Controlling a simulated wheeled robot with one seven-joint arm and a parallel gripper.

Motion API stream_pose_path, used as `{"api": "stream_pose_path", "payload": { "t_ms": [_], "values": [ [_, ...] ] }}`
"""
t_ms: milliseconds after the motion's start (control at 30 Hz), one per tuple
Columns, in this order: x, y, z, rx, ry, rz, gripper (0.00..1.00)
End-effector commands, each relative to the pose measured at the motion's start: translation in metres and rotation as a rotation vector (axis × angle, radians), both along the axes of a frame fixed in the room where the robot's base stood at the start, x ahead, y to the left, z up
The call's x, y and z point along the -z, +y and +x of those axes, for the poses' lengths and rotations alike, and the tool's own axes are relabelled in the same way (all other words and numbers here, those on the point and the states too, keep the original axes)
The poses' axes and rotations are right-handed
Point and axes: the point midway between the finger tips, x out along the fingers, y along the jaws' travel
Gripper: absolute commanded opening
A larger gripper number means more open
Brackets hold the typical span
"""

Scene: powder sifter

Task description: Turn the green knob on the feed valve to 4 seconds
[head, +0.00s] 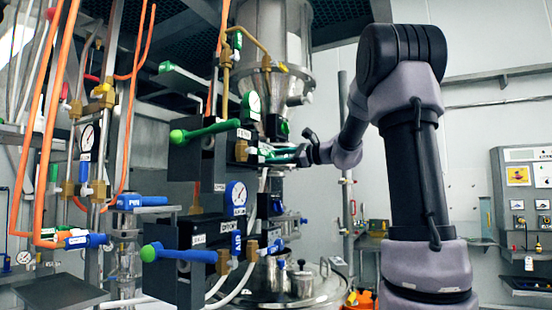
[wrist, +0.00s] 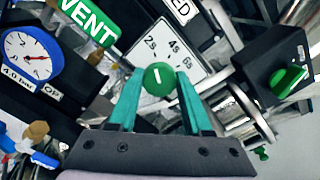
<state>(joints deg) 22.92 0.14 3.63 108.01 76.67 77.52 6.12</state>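The green knob (wrist: 159,77) sits on a white dial plate (wrist: 140,52) marked 2s, 4s and 6s in the wrist view. Its short white mark points up in the picture, nearer the 2s label than the 4s. My gripper (wrist: 160,76) has its two teal fingers on either side of the knob, close to it. I cannot tell whether they press on it. In the head view my gripper (head: 283,155) is at the valve panel's right side, and the knob cannot be made out there.
Another green knob (wrist: 290,80) on a black box is at the right. A green VENT sign (wrist: 92,20) and a pressure gauge (wrist: 27,55) are at the left. In the head view, green-handled (head: 205,131) and blue-handled (head: 178,254) levers stick out left of my gripper. The hopper (head: 275,45) stands behind.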

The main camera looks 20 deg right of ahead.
Motion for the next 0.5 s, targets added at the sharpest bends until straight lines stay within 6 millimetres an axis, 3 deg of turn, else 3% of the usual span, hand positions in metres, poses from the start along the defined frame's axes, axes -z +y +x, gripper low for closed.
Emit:
{"api": "stream_pose_path", "payload": {
  "t_ms": [33, 100, 500],
  "values": [
    [0.0001, -0.0001, -0.0002, 0.000, 0.000, 0.000, 0.23],
    [0.0001, -0.0001, -0.0002, 0.000, 0.000, 0.000, 0.00],
    [0.0001, -0.0003, -0.0002, -0.001, 0.057, 0.056, 0.00]
  ]
}}
